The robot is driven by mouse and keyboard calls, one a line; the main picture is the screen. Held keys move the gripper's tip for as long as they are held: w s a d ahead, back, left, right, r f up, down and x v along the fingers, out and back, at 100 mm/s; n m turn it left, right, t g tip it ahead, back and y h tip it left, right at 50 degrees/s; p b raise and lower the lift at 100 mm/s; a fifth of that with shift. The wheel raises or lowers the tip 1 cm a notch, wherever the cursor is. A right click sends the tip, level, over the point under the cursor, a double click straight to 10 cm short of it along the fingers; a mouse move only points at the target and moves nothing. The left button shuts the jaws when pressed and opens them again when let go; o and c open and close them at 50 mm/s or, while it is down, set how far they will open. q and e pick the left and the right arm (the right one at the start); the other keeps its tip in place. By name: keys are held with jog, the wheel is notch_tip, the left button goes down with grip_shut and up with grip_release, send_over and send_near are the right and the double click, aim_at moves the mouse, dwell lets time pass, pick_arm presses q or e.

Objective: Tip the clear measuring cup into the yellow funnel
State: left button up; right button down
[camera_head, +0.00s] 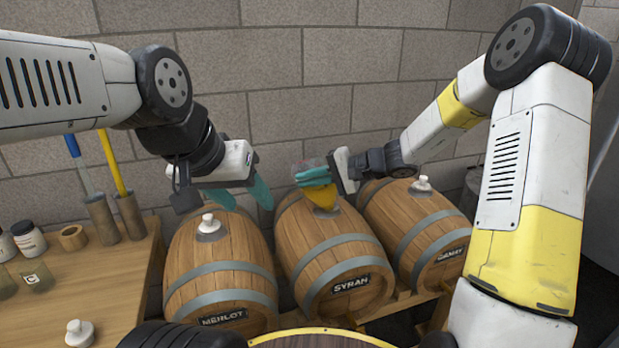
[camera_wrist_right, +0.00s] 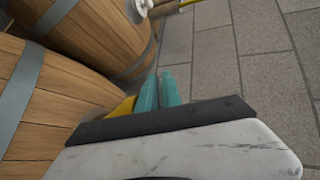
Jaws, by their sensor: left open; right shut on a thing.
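The yellow funnel (camera_head: 322,196) stands in the top of the middle barrel, marked SYRAH (camera_head: 318,248); part of it also shows in the right wrist view (camera_wrist_right: 122,108). My right gripper (camera_head: 314,176) is just above the funnel, its teal fingers shut on the clear measuring cup (camera_head: 311,163). Only a small, reddish see-through part of the cup shows behind the fingers, so its tilt and contents are unclear. In the right wrist view the fingers (camera_wrist_right: 160,92) hide the cup. My left gripper (camera_head: 239,195) is open and empty above the MERLOT barrel (camera_head: 215,265).
Stoppered barrels flank the middle one; the right barrel (camera_head: 413,225) is close to my right arm. A wooden bench (camera_head: 110,285) at the left holds jars, a loose stopper (camera_head: 79,333) and tools in holders. A block wall (camera_head: 290,80) stands behind.

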jog(key=y, duration=0.2)
jog(key=d+t+y, duration=0.1)
jog(key=r+y, duration=0.1)
jog(key=y, duration=0.1)
jog(key=shift+s+d+y, duration=0.25)
jog(key=shift+d+y, duration=0.05)
jog(key=shift+d, duration=0.1)
dwell(1.3)
notch_tip(320, 180, up, 5)
jog(key=g+h, duration=0.1)
jog(key=h, duration=0.5)
jog(key=g+h, duration=0.2)
jog(key=h, duration=0.4)
jog(key=g+h, duration=0.1)
jog(key=h, duration=0.5)
jog(key=shift+g, duration=0.4)
